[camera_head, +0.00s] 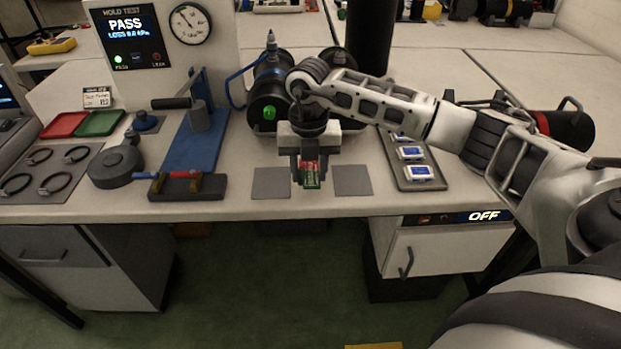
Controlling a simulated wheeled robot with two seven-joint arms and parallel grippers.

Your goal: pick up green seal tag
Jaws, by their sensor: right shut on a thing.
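My right gripper (308,182) points down over the front middle of the bench. It is shut on a small tag-like piece, the green seal tag (311,182), which looks green below with a red part above. The fingers cover part of it. The piece is between two grey square pads, a left pad (271,183) and a right pad (352,180), near the bench's front edge. I cannot tell how far it is above the bench. My left gripper is not in view.
A black cylinder (268,98) with a green light stands behind the gripper. A tray (407,176) of white-and-blue packets is to the right. A blue press stand (192,145), a red tray (65,125) and a green tray (100,123) are left. The display (128,38) reads PASS.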

